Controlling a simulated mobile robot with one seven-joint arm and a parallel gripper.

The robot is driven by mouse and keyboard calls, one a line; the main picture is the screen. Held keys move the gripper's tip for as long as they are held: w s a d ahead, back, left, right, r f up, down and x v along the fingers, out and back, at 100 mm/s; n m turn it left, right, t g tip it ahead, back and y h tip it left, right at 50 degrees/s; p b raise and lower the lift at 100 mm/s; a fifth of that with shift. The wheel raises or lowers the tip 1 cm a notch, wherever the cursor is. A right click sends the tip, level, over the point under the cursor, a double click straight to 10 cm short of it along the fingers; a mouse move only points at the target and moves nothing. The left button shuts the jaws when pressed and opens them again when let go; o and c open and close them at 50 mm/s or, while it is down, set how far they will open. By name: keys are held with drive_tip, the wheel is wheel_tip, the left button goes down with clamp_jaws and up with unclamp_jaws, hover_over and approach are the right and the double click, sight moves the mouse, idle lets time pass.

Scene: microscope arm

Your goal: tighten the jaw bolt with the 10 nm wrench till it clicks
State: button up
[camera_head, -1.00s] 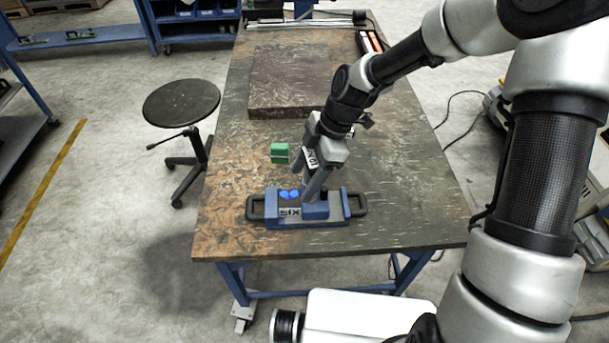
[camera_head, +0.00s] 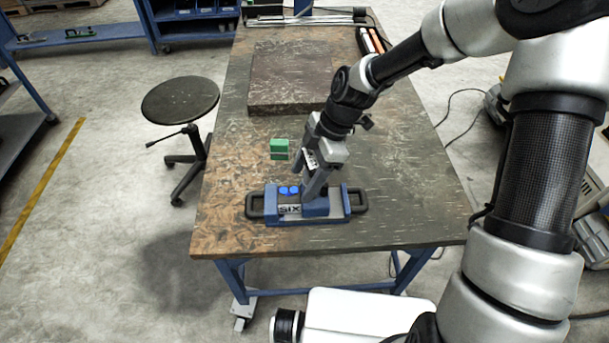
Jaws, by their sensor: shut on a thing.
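A blue fixture (camera_head: 318,217) marked "SIX", with a black handle at each end, sits near the front of the workbench. Two bright blue round pieces (camera_head: 289,190) show on its left half. My gripper (camera_head: 307,192) is shut at the fixture's middle, its fingers slanting down to the fixture's top. What it holds is hidden by the fingers and too small to make out. I cannot pick out the jaw bolt or the 10 Nm wrench for sure. A green block (camera_head: 279,149) stands on the bench behind the fixture, left of my gripper.
The worn workbench (camera_head: 235,210) has free room left and right of the fixture. A dark flat slab (camera_head: 290,80) lies farther back. Orange-and-white items (camera_head: 371,41) lie at the back right edge. A black stool (camera_head: 180,101) stands left of the bench.

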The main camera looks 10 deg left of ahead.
drive_tip(key=shift+f+b, duration=0.45)
drive_tip(key=shift+f, duration=0.25)
drive_tip(key=shift+w+f+m+t+b, duration=0.1)
drive_tip(key=shift+m+t+b, duration=0.35)
drive_tip(key=shift+m, duration=0.75)
drive_tip(key=shift+w+m+t, duration=0.15)
drive_tip(key=shift+m+t, duration=0.2)
drive_tip(key=shift+m, duration=0.45)
drive_tip(key=shift+m+b, duration=0.4)
drive_tip(key=shift+m, duration=0.2)
drive_tip(key=shift+w+m+t+b, duration=0.25)
drive_tip(key=shift+m+t+b, duration=0.4)
drive_tip(key=shift+m, duration=0.75)
drive_tip(key=shift+n+p, duration=0.3)
